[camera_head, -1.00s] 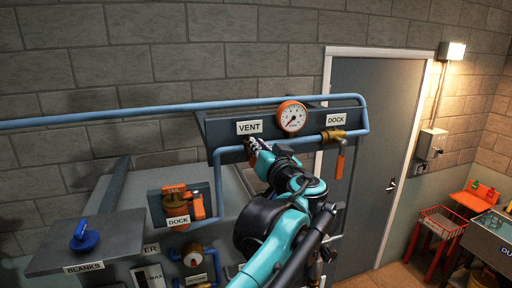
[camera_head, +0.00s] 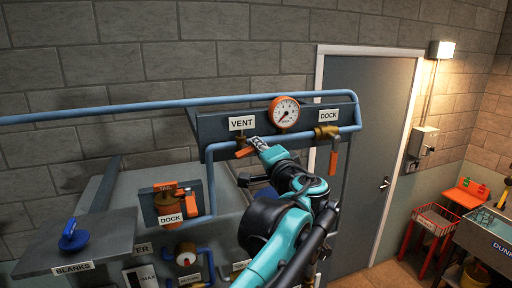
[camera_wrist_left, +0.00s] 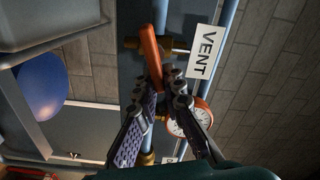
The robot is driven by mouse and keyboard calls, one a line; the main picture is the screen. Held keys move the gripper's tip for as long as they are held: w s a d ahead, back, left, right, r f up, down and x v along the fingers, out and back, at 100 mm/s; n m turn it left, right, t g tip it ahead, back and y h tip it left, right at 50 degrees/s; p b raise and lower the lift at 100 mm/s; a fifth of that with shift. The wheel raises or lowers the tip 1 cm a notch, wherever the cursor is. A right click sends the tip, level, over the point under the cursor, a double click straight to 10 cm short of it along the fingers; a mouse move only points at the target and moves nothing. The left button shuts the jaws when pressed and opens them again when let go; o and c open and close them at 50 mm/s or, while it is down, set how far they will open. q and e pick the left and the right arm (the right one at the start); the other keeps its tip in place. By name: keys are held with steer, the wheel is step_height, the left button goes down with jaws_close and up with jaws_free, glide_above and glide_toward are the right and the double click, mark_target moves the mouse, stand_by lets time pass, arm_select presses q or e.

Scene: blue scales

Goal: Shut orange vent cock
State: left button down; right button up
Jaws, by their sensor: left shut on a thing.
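The vent cock's orange handle (camera_head: 243,152) sits on the blue pipe under the VENT label (camera_head: 241,123). My left gripper (camera_head: 253,143) is at this handle. In the left wrist view, the orange handle (camera_wrist_left: 149,45) runs down between the two fingertips of my left gripper (camera_wrist_left: 164,80), which are shut on its end. There the handle lies nearly along the pipe, slightly tilted, with the brass valve body (camera_wrist_left: 177,44) beside it. The gripper partly hides the cock in the head view. My right gripper is not in view.
A round gauge (camera_head: 285,112) and the DOCK cock (camera_head: 326,131), its orange handle hanging down, are to the right on the same panel. A grey door (camera_head: 365,150) stands right.

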arm_select(q)
steer(key=shift+d+f+m, duration=0.1)
steer(key=shift+f+m, duration=0.15)
steer(key=shift+m, duration=0.65)
steer(key=shift+f+m, duration=0.25)
steer(key=shift+m, duration=0.65)
steer(key=shift+b, duration=0.3)
steer(key=c, duration=1.6)
jaws_free()
steer(key=v, duration=1.2)
